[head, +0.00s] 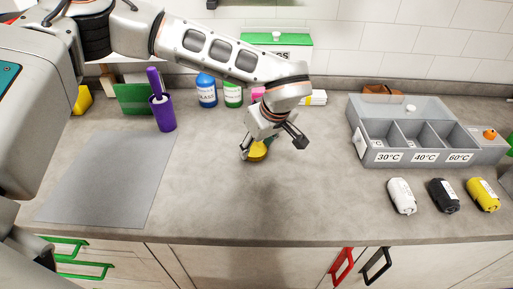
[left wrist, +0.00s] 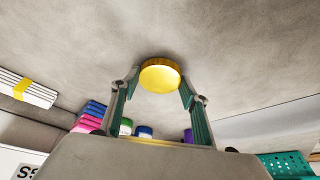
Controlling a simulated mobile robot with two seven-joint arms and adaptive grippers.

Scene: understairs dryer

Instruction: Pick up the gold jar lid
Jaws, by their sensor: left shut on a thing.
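The gold jar lid (head: 257,153) is a round yellow-gold disc at the middle of the grey counter in the head view. My left gripper (head: 266,146) reaches down over it and partly hides it. In the left wrist view the lid (left wrist: 160,74) sits between the two green-padded fingertips, which touch its sides. The left gripper is shut on the lid. Whether the lid still touches the counter is hard to tell. My right gripper is not in view.
A grey sorting box (head: 421,161) with labelled compartments stands at the right, with several rolled bundles (head: 402,196) before it. Bottles (head: 206,92) and a purple cup (head: 163,114) stand behind. A grey mat (head: 108,178) lies left. The front middle counter is clear.

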